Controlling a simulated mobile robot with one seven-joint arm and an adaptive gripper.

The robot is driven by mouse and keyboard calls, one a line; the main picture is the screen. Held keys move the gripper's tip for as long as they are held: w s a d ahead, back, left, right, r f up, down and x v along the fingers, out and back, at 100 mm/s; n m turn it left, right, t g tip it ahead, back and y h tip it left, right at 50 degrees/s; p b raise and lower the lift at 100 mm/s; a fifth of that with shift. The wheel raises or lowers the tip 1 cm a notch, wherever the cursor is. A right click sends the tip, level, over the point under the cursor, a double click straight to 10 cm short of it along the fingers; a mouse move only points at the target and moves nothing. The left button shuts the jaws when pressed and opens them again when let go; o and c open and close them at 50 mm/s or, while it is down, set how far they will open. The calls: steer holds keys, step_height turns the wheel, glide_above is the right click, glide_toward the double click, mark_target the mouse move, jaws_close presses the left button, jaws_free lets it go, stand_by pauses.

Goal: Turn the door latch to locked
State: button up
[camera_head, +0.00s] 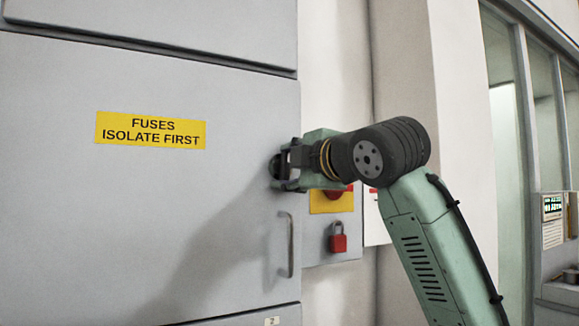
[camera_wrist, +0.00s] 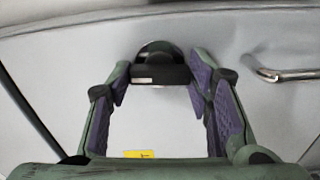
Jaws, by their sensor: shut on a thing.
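The grey cabinet door (camera_head: 150,225) fills the left of the head view. Its latch is a dark round knob with a bar across it (camera_wrist: 160,72), between my fingers in the wrist view. In the head view the latch (camera_head: 275,166) is mostly hidden behind my gripper. My gripper (camera_head: 284,171) is at the door's right edge, with its fingers on either side of the latch. In the wrist view the purple finger pads of my gripper (camera_wrist: 161,82) close on the ends of the bar. I cannot read the latch's locked mark.
A metal pull handle (camera_head: 288,245) stands out just below the latch; it also shows in the wrist view (camera_wrist: 282,74). A red padlock (camera_head: 338,241) and a yellow plate (camera_head: 324,204) with a red button are right of the door. A yellow fuse label (camera_head: 150,130) is on the door.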

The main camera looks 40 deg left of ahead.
steer(key=shift+n, duration=0.7)
steer(key=o, duration=1.1)
steer(key=shift+o, duration=0.2)
steer(key=shift+d, duration=0.1)
steer(key=v, duration=1.2)
